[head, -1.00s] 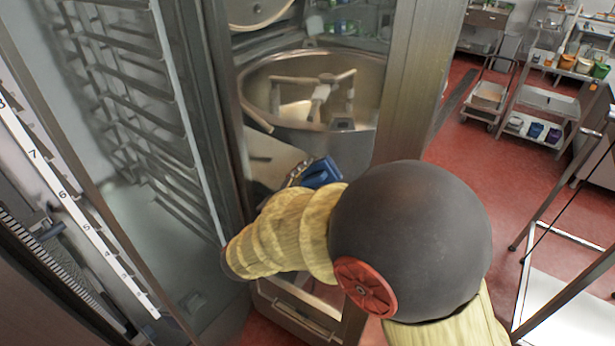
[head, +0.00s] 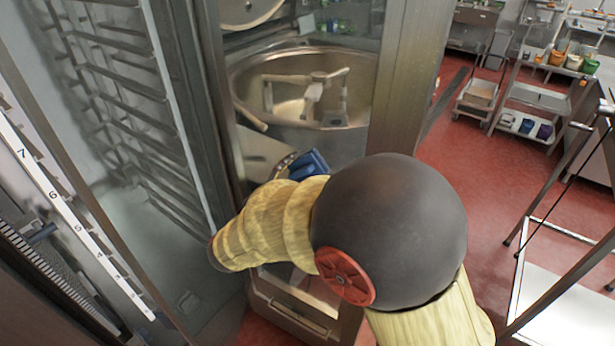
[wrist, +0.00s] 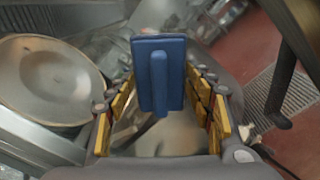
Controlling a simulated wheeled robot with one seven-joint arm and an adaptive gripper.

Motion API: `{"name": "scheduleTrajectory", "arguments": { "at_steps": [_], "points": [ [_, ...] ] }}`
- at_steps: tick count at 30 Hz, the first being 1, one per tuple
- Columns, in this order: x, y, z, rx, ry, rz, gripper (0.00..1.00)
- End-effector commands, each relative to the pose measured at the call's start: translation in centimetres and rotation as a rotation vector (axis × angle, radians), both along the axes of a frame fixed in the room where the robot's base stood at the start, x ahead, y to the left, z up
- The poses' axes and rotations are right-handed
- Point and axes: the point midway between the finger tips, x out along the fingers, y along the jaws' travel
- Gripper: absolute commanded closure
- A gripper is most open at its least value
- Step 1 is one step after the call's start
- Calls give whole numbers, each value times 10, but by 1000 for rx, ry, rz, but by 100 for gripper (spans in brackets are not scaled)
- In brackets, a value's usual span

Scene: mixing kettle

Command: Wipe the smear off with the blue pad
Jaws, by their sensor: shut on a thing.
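The blue pad (wrist: 176,85) is held in my gripper (wrist: 160,100), with its flat blue plate and raised ridge in the middle of the wrist view. The yellow-lined fingers stand on both sides of it. In the head view the pad (head: 308,164) shows just beyond my yellow arm, in front of the glass door, below the kettle. My gripper is mostly hidden there behind the arm. I cannot make out a smear in either view.
A glass door with a metal frame (head: 408,75) stands close by the arm. A large mixing kettle (head: 365,85) shows through the glass. A rack cabinet (head: 125,100) is at left. Carts (head: 535,97) stand at the back right; red floor (head: 450,200) lies between.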

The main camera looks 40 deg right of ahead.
Motion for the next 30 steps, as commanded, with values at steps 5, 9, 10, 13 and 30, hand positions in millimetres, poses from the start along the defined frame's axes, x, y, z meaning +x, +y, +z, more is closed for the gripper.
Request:
{"name": "scheduleTrajectory", "arguments": {
  "at_steps": [5, 9, 10, 13, 30],
  "points": [
    [4, 1, 2, 0, -3, 2, 71],
    [3, 1, 2, 0, -3, 2, 71],
    [3, 2, 2, 0, -3, 3, 71],
    [1, 8, 2, 0, -3, 4, 71],
    [-21, 53, 1, 0, -1, 3, 71]
  ]
}}
